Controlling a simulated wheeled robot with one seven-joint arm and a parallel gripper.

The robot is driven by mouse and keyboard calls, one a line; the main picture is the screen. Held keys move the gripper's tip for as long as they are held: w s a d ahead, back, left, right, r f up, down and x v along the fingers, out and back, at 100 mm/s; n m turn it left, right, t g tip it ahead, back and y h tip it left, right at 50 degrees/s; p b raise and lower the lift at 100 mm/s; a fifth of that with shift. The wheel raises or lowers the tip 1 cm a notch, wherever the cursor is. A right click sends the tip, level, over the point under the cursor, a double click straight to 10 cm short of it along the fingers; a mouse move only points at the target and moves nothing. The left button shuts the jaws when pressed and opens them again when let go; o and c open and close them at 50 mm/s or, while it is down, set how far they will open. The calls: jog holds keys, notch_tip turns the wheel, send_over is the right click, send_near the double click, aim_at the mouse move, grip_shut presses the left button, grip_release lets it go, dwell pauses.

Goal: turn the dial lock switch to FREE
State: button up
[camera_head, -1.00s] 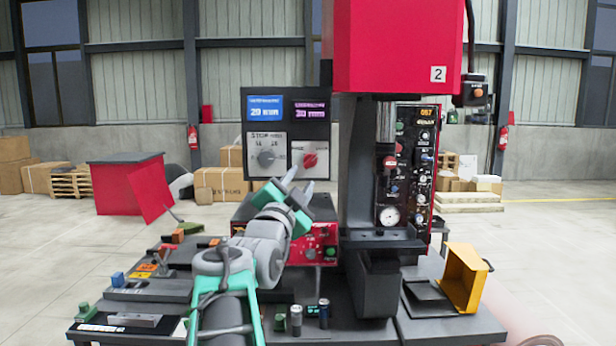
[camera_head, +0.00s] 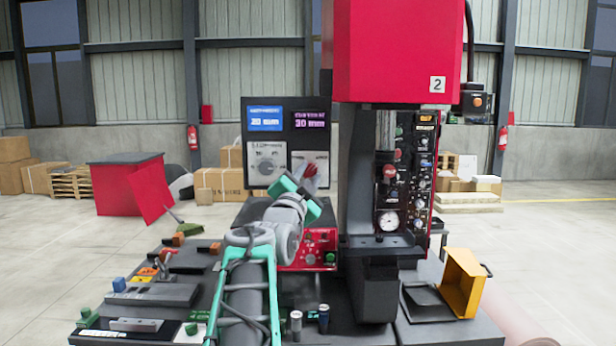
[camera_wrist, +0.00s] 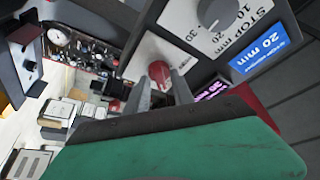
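The red dial lock switch (camera_head: 310,170) sits on a light plate at the lower right of the dark control panel (camera_head: 286,112). In the wrist view the red knob (camera_wrist: 157,72) is between the two fingers of my gripper (camera_wrist: 160,86). The fingers are spread, one on each side of it; whether they touch it I cannot tell. In the head view my gripper (camera_head: 304,180) reaches up at the switch and partly covers it. The small lettering around the switch is not legible.
A grey STOP dial (camera_head: 266,166) is left of the switch, below a blue display (camera_head: 265,117). The red press head (camera_head: 390,50) and its dark column stand close on the right. A red control box (camera_head: 318,248) lies below the panel.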

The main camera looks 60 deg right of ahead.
grip_shut()
